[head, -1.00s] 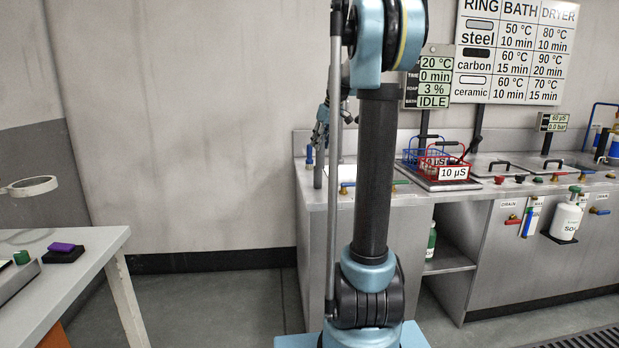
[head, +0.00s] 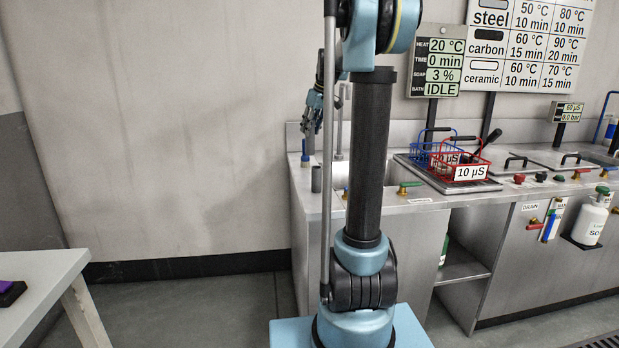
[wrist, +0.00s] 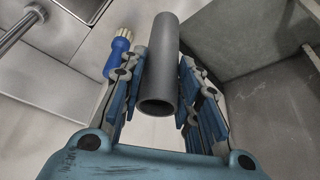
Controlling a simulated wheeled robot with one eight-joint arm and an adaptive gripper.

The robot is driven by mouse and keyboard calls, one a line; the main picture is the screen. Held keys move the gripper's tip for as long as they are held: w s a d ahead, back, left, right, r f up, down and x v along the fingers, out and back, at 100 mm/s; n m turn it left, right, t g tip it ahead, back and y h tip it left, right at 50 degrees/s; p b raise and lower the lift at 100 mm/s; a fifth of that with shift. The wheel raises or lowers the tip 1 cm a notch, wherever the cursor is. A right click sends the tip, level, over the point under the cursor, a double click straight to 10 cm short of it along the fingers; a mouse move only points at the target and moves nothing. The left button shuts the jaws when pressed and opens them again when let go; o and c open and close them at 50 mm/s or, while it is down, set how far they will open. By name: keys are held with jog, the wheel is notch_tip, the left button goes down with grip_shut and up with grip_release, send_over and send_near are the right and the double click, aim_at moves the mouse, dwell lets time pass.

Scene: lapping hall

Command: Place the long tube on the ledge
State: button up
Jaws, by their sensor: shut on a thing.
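In the wrist view the long tube (wrist: 162,55) is a dark grey hollow cylinder between the fingers of my gripper (wrist: 160,92). Its open end faces the camera and its far end points to the top of the picture. The fingers are shut on it near the open end. In the head view my gripper (head: 317,115) hangs small above the left end of the steel counter (head: 420,208), partly behind my arm; the tube cannot be made out in its fingers there. I cannot tell which surface is the ledge.
A grey open-topped cylinder (head: 316,180) stands at the counter's left front corner. Red (head: 459,160) and blue (head: 421,155) baskets stand further right. An open shelf (head: 460,265) is below. Floor left of the counter is clear.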

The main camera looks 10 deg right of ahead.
aim_at(310, 150)
jog(key=shift+w+f, duration=0.15)
jog(key=shift+f, duration=1.5)
jog(key=shift+w+f, duration=0.15)
jog(key=shift+f, duration=1.55)
jog(key=shift+w+f, duration=0.15)
jog(key=shift+f, duration=1.5)
jog(key=o, duration=1.1)
